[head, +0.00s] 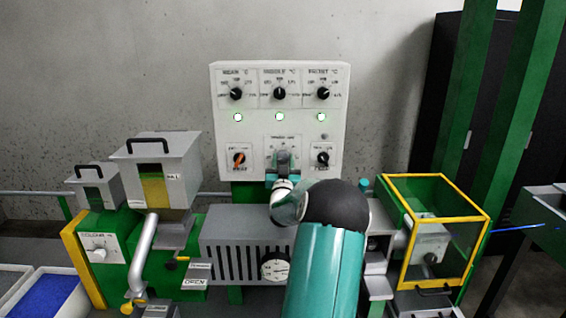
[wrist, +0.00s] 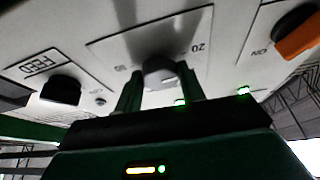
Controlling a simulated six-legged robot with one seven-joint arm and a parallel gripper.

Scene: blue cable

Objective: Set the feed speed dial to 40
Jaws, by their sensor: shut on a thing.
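The white control panel (head: 222,135) stands upright against the wall. My gripper (head: 283,170) is at its lower middle dial plate (head: 272,140). In the wrist view my gripper (wrist: 160,82) has one finger on each side of a grey dial knob (wrist: 159,70) and is shut on it. The number 20 shows on the scale to the right of the knob, with another mark on the left. The pointer and the 40 mark cannot be made out. The plate's title is too small to read.
An orange switch (head: 239,159) sits left of the dial and a black FEED knob (head: 323,158) sits right of it. Three black temperature dials and three lit green lamps are above. Grey hoppers (head: 160,165) stand at left, a yellow-framed guard (head: 437,215) at right.

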